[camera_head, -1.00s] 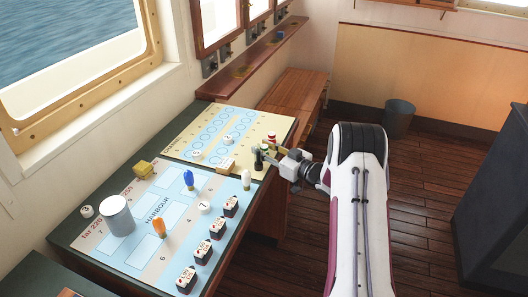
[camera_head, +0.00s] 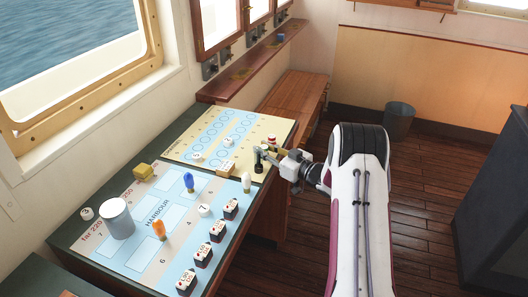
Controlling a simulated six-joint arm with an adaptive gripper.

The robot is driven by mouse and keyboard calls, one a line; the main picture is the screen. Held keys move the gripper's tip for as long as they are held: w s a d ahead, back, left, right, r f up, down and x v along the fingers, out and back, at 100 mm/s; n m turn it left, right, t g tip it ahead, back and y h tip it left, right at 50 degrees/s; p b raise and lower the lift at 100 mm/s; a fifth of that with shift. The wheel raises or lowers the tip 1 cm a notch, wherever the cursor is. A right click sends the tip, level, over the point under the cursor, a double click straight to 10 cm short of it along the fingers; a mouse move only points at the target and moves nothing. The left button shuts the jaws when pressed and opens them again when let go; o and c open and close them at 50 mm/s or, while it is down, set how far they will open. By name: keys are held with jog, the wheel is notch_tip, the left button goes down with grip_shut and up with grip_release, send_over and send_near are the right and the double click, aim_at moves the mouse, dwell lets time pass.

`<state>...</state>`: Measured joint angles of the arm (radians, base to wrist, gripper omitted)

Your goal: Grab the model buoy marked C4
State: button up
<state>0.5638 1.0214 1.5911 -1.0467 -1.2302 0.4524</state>
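My gripper (camera_head: 266,156) is at the right edge of the chart table, low among a few small pieces. A small piece with red and white parts (camera_head: 271,141) stands just beyond it. A dark finger or piece (camera_head: 258,164) shows at its tip, and I cannot tell which it is. Whether anything is between the fingers is too small to see. Black-sided blocks with white marked tops (camera_head: 217,231) stand in a row along the near right side of the board. I cannot read C4 on any piece.
The blue harbour board (camera_head: 134,258) carries a grey cylinder (camera_head: 117,218), a blue peg (camera_head: 188,181), an orange peg (camera_head: 159,229) and a white peg (camera_head: 246,181). The window wall bounds the left.

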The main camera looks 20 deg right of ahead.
aim_at(264, 147)
jog(key=shift+r, duration=4.6)
